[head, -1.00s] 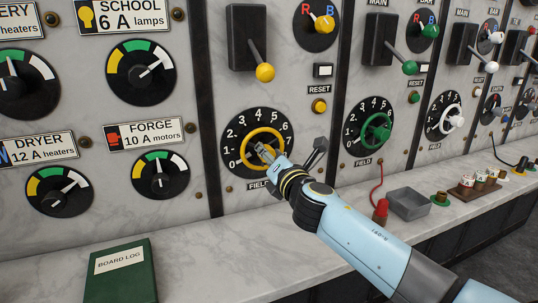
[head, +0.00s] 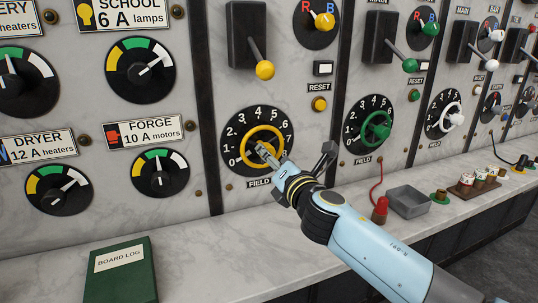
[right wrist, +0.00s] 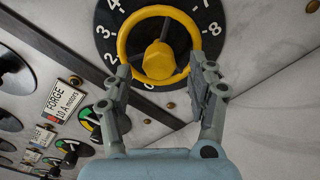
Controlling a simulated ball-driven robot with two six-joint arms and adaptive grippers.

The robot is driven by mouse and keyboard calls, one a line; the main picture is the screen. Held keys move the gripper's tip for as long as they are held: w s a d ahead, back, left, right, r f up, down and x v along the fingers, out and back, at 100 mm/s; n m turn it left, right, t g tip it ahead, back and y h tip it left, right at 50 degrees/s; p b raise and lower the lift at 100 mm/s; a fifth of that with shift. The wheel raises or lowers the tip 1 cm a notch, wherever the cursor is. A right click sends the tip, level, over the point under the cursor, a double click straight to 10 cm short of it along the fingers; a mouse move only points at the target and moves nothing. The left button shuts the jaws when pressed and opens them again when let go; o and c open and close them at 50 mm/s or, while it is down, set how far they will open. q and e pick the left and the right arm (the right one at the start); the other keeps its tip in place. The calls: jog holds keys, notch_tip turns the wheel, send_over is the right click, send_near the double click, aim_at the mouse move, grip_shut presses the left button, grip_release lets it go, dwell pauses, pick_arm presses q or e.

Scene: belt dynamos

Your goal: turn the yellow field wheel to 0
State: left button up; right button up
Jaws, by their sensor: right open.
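The yellow field wheel (head: 264,142) is a ring with a central hub on a black dial (head: 238,126) marked with white numbers, low on the marble panel. My right gripper (head: 297,151) is open at its lower right, one finger in front of the ring and the other off to the right. In the right wrist view, the wheel (right wrist: 124,45) is just ahead of the open gripper (right wrist: 163,74), with fingertips on either side of its lower rim. I cannot tell whether they touch it. The wheel's reading is unclear. My left gripper is out of view.
A yellow-knobbed lever (head: 265,70) and a yellow reset button (head: 319,104) are above. A green wheel (head: 376,132) is to the right. A grey tray (head: 408,202) and a red plug (head: 380,207) stand on the marble ledge, with a green log book (head: 121,275) at left.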

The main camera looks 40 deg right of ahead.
jog(key=v, duration=0.9)
